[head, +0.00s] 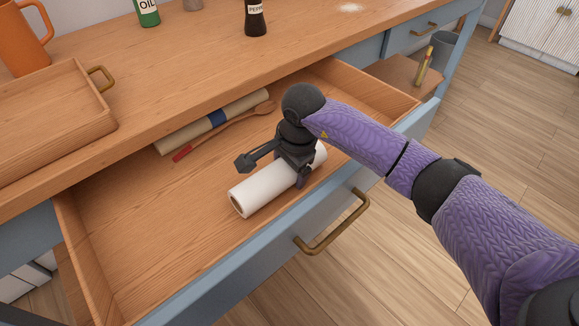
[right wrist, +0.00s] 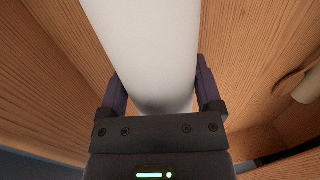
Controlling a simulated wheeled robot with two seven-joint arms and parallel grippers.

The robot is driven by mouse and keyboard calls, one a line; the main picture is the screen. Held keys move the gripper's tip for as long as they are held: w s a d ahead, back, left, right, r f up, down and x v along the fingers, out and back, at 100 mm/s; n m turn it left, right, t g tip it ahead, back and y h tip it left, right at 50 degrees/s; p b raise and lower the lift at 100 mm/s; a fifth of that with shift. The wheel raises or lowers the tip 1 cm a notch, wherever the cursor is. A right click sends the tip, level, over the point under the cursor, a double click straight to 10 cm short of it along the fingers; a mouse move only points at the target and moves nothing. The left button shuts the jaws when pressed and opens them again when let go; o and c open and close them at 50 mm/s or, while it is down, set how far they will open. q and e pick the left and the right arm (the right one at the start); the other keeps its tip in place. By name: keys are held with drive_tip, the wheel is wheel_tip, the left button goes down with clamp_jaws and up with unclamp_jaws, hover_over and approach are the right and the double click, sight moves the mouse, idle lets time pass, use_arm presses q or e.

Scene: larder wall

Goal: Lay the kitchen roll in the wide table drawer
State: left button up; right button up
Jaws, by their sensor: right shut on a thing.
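The white kitchen roll (head: 262,190) lies on its side in or just above the open wide table drawer (head: 130,225), near the drawer's front panel. I cannot tell for sure whether it touches the drawer floor. My right gripper (head: 302,178) comes down from above and is shut around the roll, right of its middle. In the right wrist view the roll (right wrist: 150,50) runs between the two fingers (right wrist: 160,95). Part of the roll is hidden behind the gripper. My left gripper is not in view.
A rolled cloth with a blue band (head: 190,130) and a wooden spoon with a red handle (head: 225,128) lie at the drawer's back. The drawer's left part is clear. A wooden tray (head: 70,135), orange mug (head: 22,40), oil bottle (head: 147,12) and pepper bottle (head: 256,18) stand on the tabletop.

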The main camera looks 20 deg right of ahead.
drive_tip(key=shift+f, duration=0.2)
drive_tip(key=o, duration=1)
drive_tip(key=shift+s+f, duration=0.1)
drive_tip(key=shift+s, duration=0.05)
drive_tip(key=r+p, duration=0.1)
drive_tip(key=r, duration=0.3)
drive_tip(key=s+r+p, duration=0.1)
drive_tip(key=r+p, duration=0.1)
drive_tip(key=r, duration=0.2)
drive_tip(key=r+p, duration=0.2)
drive_tip(key=r, duration=0.2)
drive_tip(key=shift+s+d, duration=0.15)
drive_tip(key=shift+d, duration=0.2)
drive_tip(key=shift+s+r, duration=0.1)
drive_tip(key=shift+r, duration=0.15)
